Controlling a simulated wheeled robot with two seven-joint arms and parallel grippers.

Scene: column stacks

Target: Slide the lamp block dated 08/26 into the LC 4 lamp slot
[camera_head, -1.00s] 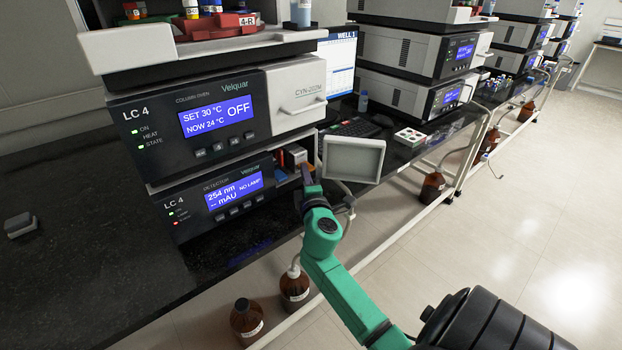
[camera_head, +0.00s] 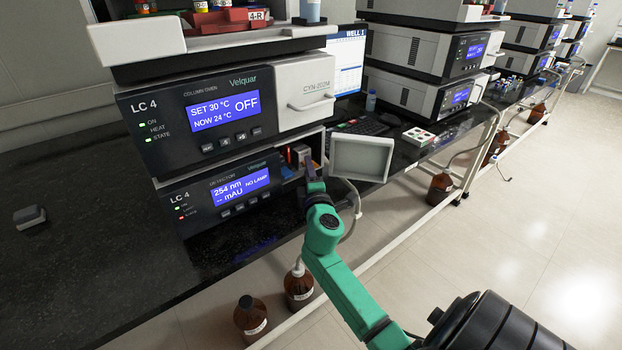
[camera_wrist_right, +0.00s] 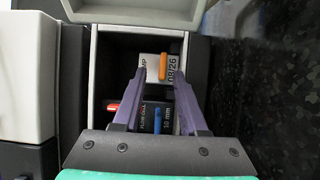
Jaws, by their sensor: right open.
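The lamp block (camera_wrist_right: 153,68) is pale, with an orange handle and a label reading 08/26. In the right wrist view it sits inside the dark open bay of the LC 4 detector (camera_head: 222,195); how deep it sits I cannot tell. My right gripper (camera_wrist_right: 163,76) is open, its two purple-grey fingers on either side of the orange handle, with gaps visible. In the head view the right gripper (camera_head: 308,163) is at the bay mouth and partly hides it. The detector display reads NO LAMP. My left gripper is not in view.
A dark flow cell block (camera_wrist_right: 155,117) with a blue handle sits beside the lamp block, near a red-lit part (camera_wrist_right: 113,107). The open pale door (camera_head: 361,158) stands right of the bay. The column oven (camera_head: 220,112) is above. Bench at left is mostly clear.

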